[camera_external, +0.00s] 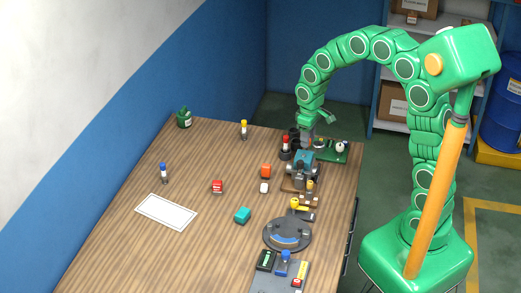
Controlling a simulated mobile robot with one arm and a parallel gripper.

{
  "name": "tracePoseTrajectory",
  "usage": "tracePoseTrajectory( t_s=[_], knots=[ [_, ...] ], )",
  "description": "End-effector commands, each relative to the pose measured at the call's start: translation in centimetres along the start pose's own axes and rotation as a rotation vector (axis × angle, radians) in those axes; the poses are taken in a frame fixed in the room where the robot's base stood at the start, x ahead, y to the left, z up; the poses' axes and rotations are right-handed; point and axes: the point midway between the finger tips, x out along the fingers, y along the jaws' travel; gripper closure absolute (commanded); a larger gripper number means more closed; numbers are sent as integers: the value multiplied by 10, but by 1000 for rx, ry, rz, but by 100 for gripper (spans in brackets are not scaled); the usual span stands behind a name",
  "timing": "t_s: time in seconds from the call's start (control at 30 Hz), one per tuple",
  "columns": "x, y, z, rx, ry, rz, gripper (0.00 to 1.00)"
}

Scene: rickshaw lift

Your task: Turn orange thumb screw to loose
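My gripper (307,141) is at the far right part of the table, low beside a small teal-and-grey machine (304,160). Its fingers are too small and dark to tell if they are open or shut. I cannot make out for certain which part is the orange thumb screw. A small yellow-orange knob (309,185) stands just in front of the machine, and another yellow-orange knob (294,203) is nearer, by a grey piece. Both are apart from my gripper.
A red-topped post (285,143) stands close left of my gripper, and a green board (332,151) lies right. A round dark dial (287,234) and a grey panel (281,278) are nearer.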

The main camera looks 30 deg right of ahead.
Motion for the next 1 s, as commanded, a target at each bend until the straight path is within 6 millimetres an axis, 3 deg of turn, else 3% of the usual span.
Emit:
tracePoseTrajectory(
  t_s=[0.07,0.53,1.0],
  knots=[
    [0,0,0,0,0,0,48],
    [-8,0,-1,0,2,0,48],
    [-70,0,-1,0,3,1,48]
  ],
)
